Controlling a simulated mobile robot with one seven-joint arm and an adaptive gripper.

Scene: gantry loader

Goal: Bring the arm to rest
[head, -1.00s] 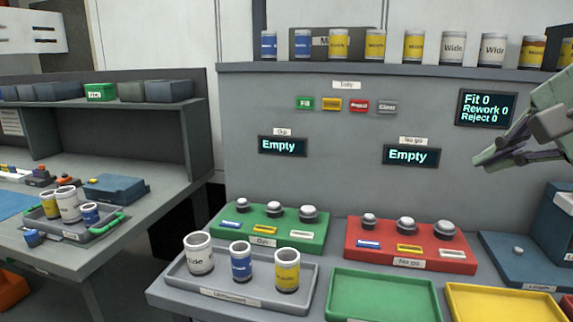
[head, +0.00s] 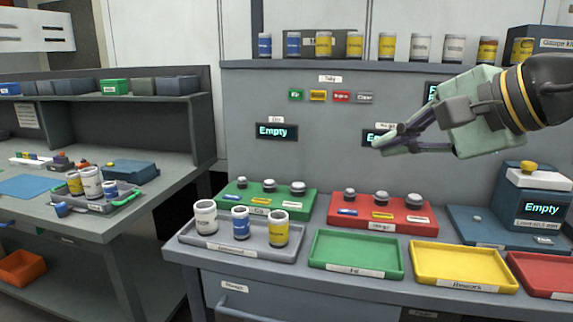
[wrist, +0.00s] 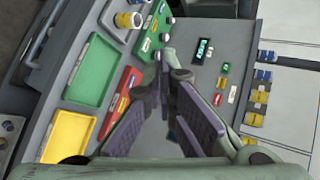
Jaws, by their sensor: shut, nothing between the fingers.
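My gripper (head: 380,146) is in the air in front of the grey back panel (head: 330,105), above the red No go block (head: 365,224). Its fingers point left and are empty. In the wrist view my gripper (wrist: 162,62) has its fingertips close together, with the panel and blocks beyond them. It touches nothing that I can see. Part of a display on the panel is hidden behind the gripper.
A grey tray (head: 188,236) with three cups stands on the bench front left, beside empty green (head: 320,262), yellow (head: 425,258) and red (head: 535,270) trays. The green block (head: 310,208) has several knobs. Cups line the shelf above. A gauge box (head: 540,190) is at right.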

